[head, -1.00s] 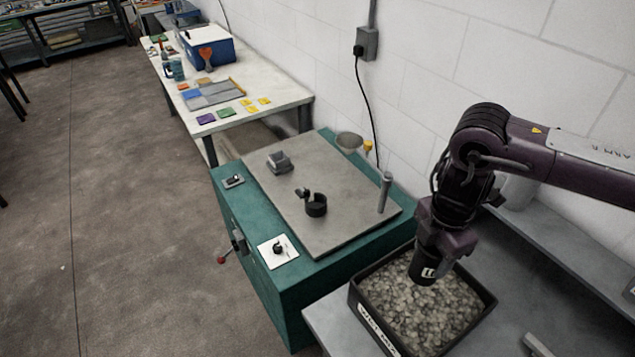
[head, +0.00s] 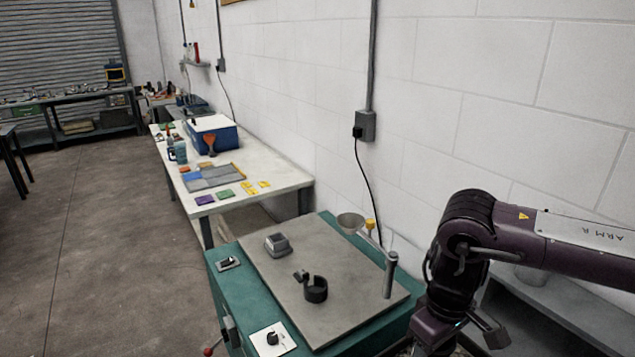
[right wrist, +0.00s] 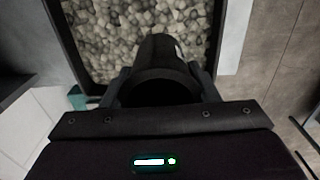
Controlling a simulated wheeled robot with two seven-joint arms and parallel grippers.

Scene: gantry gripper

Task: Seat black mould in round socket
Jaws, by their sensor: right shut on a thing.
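The black mould (right wrist: 165,65), a dark round cup shape, is between the fingers of my right gripper (right wrist: 160,88) in the right wrist view. The gripper is shut on it, above a tray of grey stones. In the head view the fingers and the mould are below the frame. A black, open-sided round holder (head: 316,290), which looks like the round socket, stands on the grey plate (head: 345,318) of the green cabinet. It is left of my right arm and appears empty. My left gripper is not in view.
A grey square block (head: 278,244), an upright metal post (head: 390,274) and a funnel-like bowl (head: 351,222) are on or beside the plate. The dark stone tray (right wrist: 68,60) lies under my right gripper. A white table (head: 262,185) stands behind.

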